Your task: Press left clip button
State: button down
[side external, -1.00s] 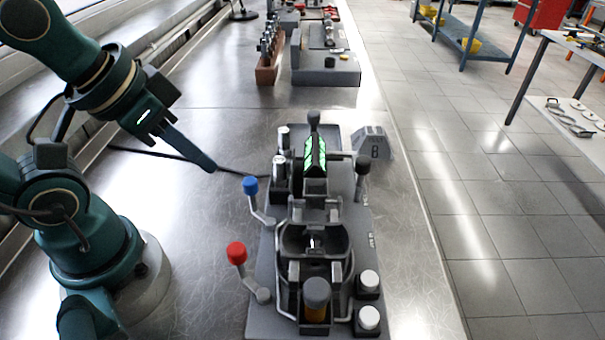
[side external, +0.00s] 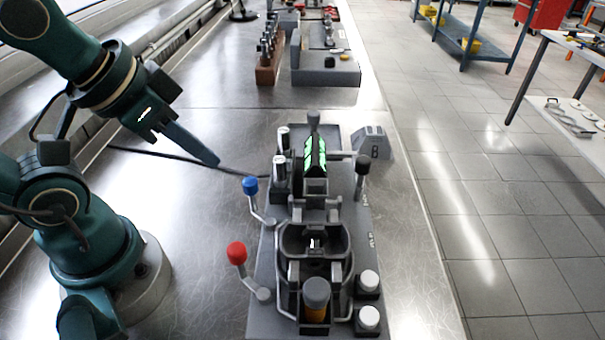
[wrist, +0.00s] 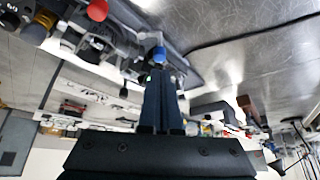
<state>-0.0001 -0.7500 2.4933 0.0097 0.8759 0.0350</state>
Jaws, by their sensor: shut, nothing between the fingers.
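The grey fixture plate (side external: 262,322) carries several buttons and levers. Two silver-topped cylindrical buttons, one far (side external: 283,138) and one near (side external: 280,168), stand at its left rear edge. Two white-capped buttons, one far (side external: 369,281) and one near (side external: 368,317), sit on black bases at the front right. I cannot tell which one is the left clip button. My gripper (side external: 216,162) is shut and empty, left of the silver-topped buttons and apart from them. In the wrist view its fingers (wrist: 158,74) point toward the blue-knobbed lever (wrist: 157,54), overlapping it in the picture.
A blue-knobbed lever (side external: 250,186) and a red-knobbed lever (side external: 236,252) stick up along the fixture's left side. A block with green-lit faces (side external: 315,155) stands at the rear middle. A black cable (side external: 160,153) crosses the table. The table left of the fixture is mostly clear.

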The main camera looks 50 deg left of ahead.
jog(key=w+r+m+t, duration=0.1)
jog(key=w+r+m, duration=0.1)
jog(key=w+r, duration=0.15)
jog(key=m+g+h, duration=0.1)
jog(key=m+h, duration=0.4)
jog(key=m, duration=0.9)
send_over(363, 314)
notch_tip(363, 314, down, 4)
jog(key=shift+f, duration=0.1)
jog(key=shift+f, duration=4.3)
jog(key=shift+f, duration=0.4)
